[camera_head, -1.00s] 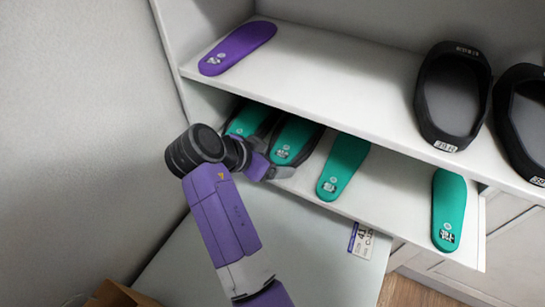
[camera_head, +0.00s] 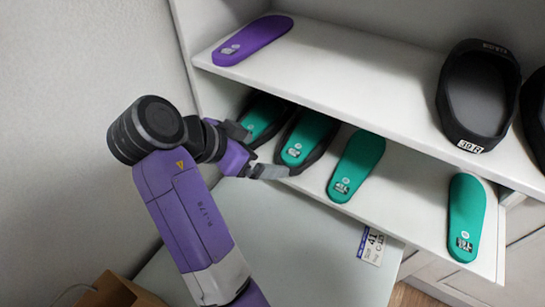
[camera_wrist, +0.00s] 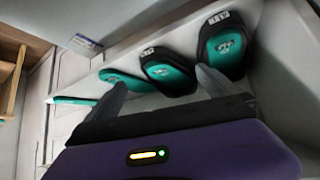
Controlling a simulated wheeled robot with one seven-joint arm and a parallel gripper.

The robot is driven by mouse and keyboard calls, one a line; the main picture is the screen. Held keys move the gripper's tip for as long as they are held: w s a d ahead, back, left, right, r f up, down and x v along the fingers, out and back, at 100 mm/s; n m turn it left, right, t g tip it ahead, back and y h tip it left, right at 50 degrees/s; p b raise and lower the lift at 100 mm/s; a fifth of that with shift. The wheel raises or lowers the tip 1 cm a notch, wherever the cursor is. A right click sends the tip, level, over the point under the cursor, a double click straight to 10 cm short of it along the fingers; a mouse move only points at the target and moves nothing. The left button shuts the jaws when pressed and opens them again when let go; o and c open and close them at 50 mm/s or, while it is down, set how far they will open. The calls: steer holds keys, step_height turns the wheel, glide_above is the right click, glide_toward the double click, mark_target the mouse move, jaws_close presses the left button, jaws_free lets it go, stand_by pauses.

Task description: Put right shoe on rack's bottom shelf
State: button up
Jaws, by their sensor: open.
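Two black shoes with green insoles inside stand side by side on the rack's bottom shelf (camera_head: 405,200). The left one (camera_head: 283,108) is partly hidden by my gripper; the other (camera_head: 325,150) is just right of it. Both also show in the wrist view, as one shoe (camera_wrist: 225,68) and its neighbour (camera_wrist: 165,85). Their labels are too blurred to read. My gripper (camera_head: 252,153) is open and empty, at the shelf's front edge by the near ends of these shoes. Its fingers (camera_wrist: 162,85) are spread and the shoes lie beyond them.
Two loose green insoles, one (camera_head: 357,165) and another (camera_head: 467,215), lie on the bottom shelf. The top shelf (camera_head: 370,85) holds a purple insole (camera_head: 252,40) and black shoes, one marked 39 R (camera_head: 478,92). A pale surface (camera_head: 290,245) lies below; a cardboard box (camera_head: 120,292) is lower left.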

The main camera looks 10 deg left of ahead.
steer(key=shift+v, duration=1.1)
steer(key=shift+w, duration=0.1)
steer(key=w+a+r+n+t+y, duration=0.3)
steer(key=w+a+n+t+y, duration=0.3)
steer(key=w+a+n+y, duration=0.15)
steer(key=s+d+f+n+t+y, duration=0.1)
steer(key=s+d+f+n+y, duration=0.2)
steer(key=s+d+f, duration=0.4)
steer(key=s+d+f+n+t+y, duration=0.25)
steer(key=s+d, duration=0.25)
steer(key=d, duration=0.4)
steer(key=s+d+f+m+g+h, duration=0.1)
steer(key=s+d+m+h, duration=0.1)
steer(key=s+d, duration=0.9)
steer(key=s+d+f+m+h, duration=0.1)
steer(key=s+d+m+h, duration=0.2)
steer(key=s+d, duration=0.9)
steer(key=s+h, duration=0.2)
steer(key=s, duration=0.4)
steer(key=shift+s+g, duration=0.35)
steer(key=shift+s, duration=0.05)
steer(key=shift+d+f, duration=0.15)
